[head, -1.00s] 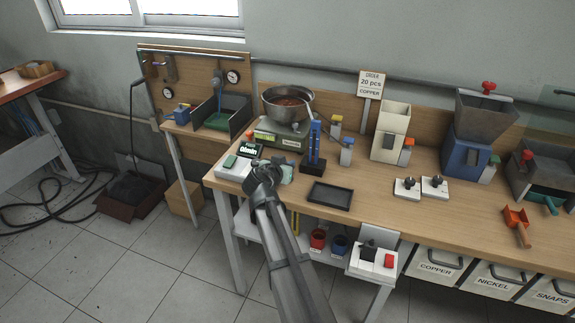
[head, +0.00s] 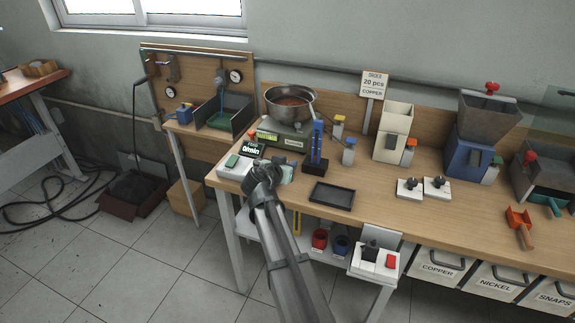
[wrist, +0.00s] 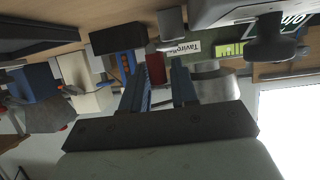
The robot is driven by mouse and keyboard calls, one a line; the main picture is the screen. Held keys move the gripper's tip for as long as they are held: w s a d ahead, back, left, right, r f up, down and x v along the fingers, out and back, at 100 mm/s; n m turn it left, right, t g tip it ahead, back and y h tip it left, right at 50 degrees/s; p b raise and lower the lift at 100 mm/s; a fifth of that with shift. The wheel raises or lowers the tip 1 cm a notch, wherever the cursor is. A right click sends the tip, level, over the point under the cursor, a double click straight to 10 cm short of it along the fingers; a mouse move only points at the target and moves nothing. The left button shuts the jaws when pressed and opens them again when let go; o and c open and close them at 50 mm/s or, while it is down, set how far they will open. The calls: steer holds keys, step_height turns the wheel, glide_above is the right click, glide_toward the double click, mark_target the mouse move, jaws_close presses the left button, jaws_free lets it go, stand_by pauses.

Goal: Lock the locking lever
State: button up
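I cannot tell for sure which part is the locking lever. A white box with a black lever-like part (head: 370,251) and a red block (head: 391,261) hangs at the bench's front edge. A blue upright stand (head: 317,142) on a black base stands on the bench. My gripper (head: 271,168) is over the bench's front left edge, beside the white display unit (head: 236,166); the arm hides its fingertips in the head view. In the wrist view, my gripper's two fingers (wrist: 160,85) are apart, with a red part (wrist: 155,69) visible beyond the gap. I see nothing held.
A scale (head: 281,136) with a metal bowl (head: 290,103) stands behind the gripper. A black tray (head: 332,196) lies to its right. Two white blocks with black knobs (head: 409,187) and hoppers (head: 489,118) are further right. The bench between tray and knobs is clear.

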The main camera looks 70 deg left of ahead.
steer(key=v, duration=1.3)
steer(key=shift+s, duration=0.2)
steer(key=shift+d, duration=0.1)
